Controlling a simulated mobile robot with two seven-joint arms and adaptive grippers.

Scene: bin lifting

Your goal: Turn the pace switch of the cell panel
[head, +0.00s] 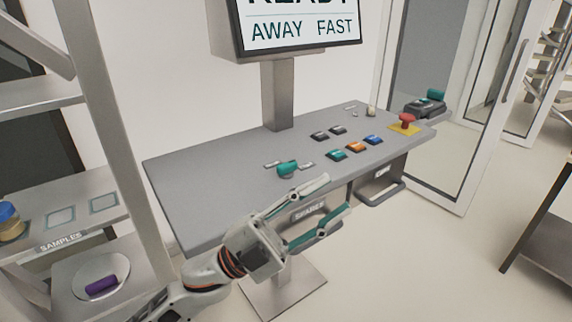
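The cell panel (215,185) is a grey sloping console. A teal rotary knob (288,168) sits on its near left part between two small pale labels. A small cream knob (371,110), also with small labels, sits towards the far right. The labels are too small to read, so I cannot tell which knob is the pace switch. The screen (300,27) above shows "AWAY" and "FAST". My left gripper (336,194) is open and empty near the panel's front edge, nearer to the teal knob and apart from it. My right gripper is out of view.
Dark, teal, orange and blue buttons (355,146) and a red emergency button (406,120) on a yellow base stand on the panel's right side. Labelled trays (380,195) hang under the front edge. A shelf post (110,110) stands left; a glass door (440,150) stands right.

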